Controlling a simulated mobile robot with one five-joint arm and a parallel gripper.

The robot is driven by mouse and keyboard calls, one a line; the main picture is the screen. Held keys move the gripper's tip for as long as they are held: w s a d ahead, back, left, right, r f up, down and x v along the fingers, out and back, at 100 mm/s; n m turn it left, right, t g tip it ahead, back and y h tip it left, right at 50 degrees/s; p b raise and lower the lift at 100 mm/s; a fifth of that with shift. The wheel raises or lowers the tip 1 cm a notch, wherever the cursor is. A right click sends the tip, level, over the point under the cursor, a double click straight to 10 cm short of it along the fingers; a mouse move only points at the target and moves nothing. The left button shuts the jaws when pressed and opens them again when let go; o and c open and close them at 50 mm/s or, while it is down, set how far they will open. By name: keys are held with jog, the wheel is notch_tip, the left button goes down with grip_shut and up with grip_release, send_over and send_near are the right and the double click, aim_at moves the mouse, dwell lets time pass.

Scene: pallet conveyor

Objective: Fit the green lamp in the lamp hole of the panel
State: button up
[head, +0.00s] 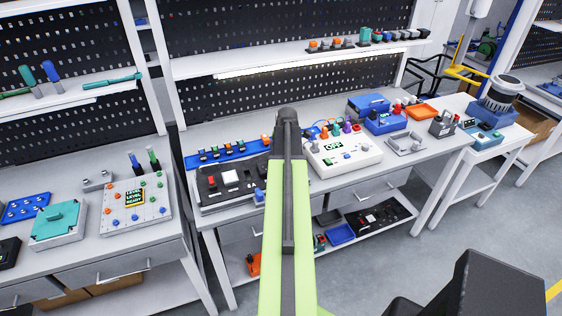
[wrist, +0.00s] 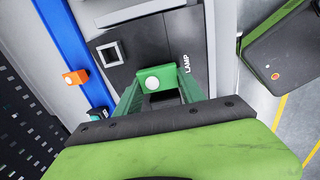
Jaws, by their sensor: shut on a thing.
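In the wrist view my gripper (wrist: 157,92) is shut on the green lamp (wrist: 170,76), which has a pale round dome. The lamp is over the dark panel (wrist: 122,76), beside the white LAMP lettering. The lamp and the fingers cover the spot beneath, so I cannot make out the lamp hole or tell whether the lamp touches the panel. A square silver-framed fitting (wrist: 110,53) is further left on the panel. In the head view the dark panel (head: 244,184) lies on the bench, left of my arm, which hides my gripper there.
A blue rail (wrist: 66,40) with an orange part (wrist: 75,77) runs along the panel's left side in the wrist view. In the head view a white box (head: 345,160) with a display reading OFF stands right of my arm. Small parts line the shelf above.

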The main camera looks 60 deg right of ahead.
jog(key=shift+w+d+f+b, duration=0.1)
jog(key=shift+w+f+b, duration=0.05)
jog(key=shift+f+b, duration=0.4)
jog(key=o, duration=1.4)
jog(key=p+v, duration=1.7)
jog(key=shift+r, duration=0.25)
